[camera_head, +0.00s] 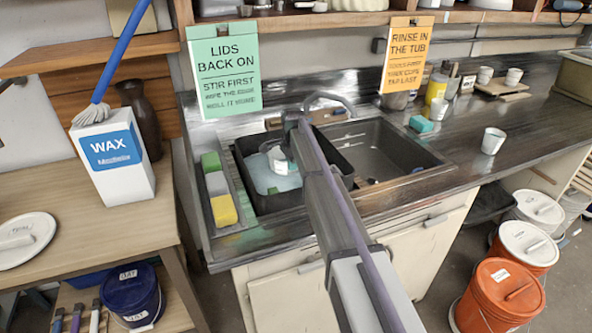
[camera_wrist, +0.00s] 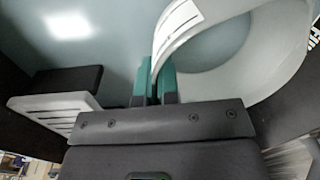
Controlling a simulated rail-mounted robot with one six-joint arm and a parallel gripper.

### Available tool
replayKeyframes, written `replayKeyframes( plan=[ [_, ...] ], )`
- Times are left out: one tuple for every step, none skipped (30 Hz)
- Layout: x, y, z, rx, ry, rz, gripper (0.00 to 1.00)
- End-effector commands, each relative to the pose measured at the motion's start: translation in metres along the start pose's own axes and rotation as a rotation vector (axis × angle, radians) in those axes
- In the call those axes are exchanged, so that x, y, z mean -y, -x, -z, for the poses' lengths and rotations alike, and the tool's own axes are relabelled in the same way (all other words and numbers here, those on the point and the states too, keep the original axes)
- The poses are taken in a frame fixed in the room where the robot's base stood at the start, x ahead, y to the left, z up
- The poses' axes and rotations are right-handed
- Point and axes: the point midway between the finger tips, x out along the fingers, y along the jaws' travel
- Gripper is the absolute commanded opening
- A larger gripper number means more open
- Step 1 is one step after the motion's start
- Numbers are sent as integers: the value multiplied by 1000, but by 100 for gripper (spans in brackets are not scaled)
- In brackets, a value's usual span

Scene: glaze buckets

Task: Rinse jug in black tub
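The black tub (camera_head: 243,183) stands at the left of the sink and holds pale blue-grey water (camera_head: 262,178). The white jug (camera_head: 277,158) is inside the tub, partly hidden by my arm. It fills the right of the wrist view (camera_wrist: 208,62), with a pale label on it. My gripper (camera_wrist: 153,86) has its teal fingers close together on a thin white part of the jug; I cannot tell whether this is rim or handle. The jug appears tilted, at or just above the water.
Sponges (camera_head: 223,209) lie on a strip left of the tub. The dark sink basin (camera_head: 385,152) to the right is mostly empty. A faucet (camera_head: 330,98) arches behind. White cups (camera_head: 493,141) stand on the right counter. An orange bucket (camera_head: 497,295) is on the floor.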

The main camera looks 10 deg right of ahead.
Motion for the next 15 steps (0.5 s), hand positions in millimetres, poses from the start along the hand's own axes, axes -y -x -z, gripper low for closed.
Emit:
replayKeyframes(
  plan=[
    [2,0,0,0,0,0,0],
    [2,0,0,0,0,0,0],
    [2,0,0,0,0,0,0],
    [1,0,0,0,0,0,0],
    [-1,0,0,0,0,0,0],
    [-4,0,-1,0,0,0,0],
    [-7,0,-1,0,0,0,0],
    [-11,1,-2,0,0,1,0],
    [-17,1,-3,0,0,1,0],
    [-22,1,-4,0,0,1,0],
    [-26,2,-4,0,0,1,0],
    [-33,2,-5,0,1,1,0],
    [-38,2,-6,0,0,1,0],
    [-42,3,-6,0,0,1,0],
    [-48,3,-7,0,0,1,0]
  ],
)
